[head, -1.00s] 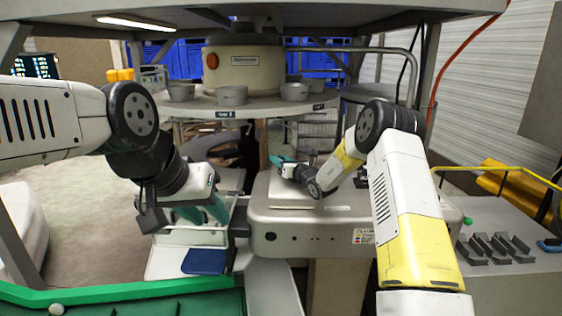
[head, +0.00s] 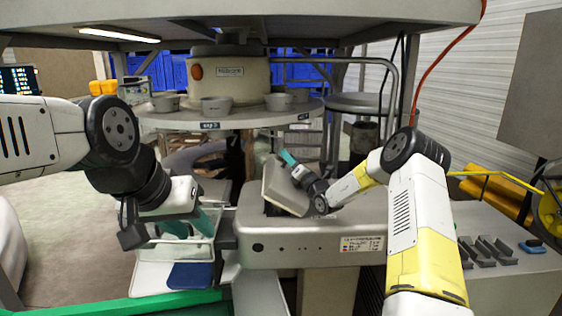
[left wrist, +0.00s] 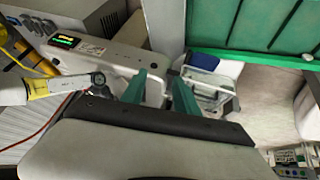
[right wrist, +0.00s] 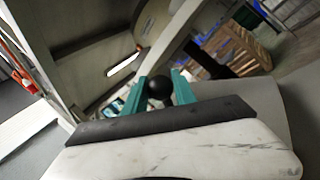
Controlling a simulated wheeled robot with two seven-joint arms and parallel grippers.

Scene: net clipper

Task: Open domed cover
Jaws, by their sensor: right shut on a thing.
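The cover (head: 285,192) is a pale panel on top of the grey machine (head: 310,250) in the head view. It is tilted up, with a dark gap beneath it. My right gripper (head: 290,163) is at its raised upper edge. In the right wrist view, my right gripper (right wrist: 158,85) is shut on a round black knob (right wrist: 160,89), with one teal finger on each side. My left gripper (head: 188,224) hangs over the clear tray at the machine's left. In the left wrist view, my left gripper (left wrist: 160,88) has its teal fingers apart and nothing between them.
A clear-walled tray (head: 165,252) and a blue pad (head: 190,276) are left of the machine. A round shelf (head: 235,118) with several grey bowls stands behind. A grey bench with dark slotted holders (head: 485,250) is at right. A green edge (head: 160,308) runs along the front left.

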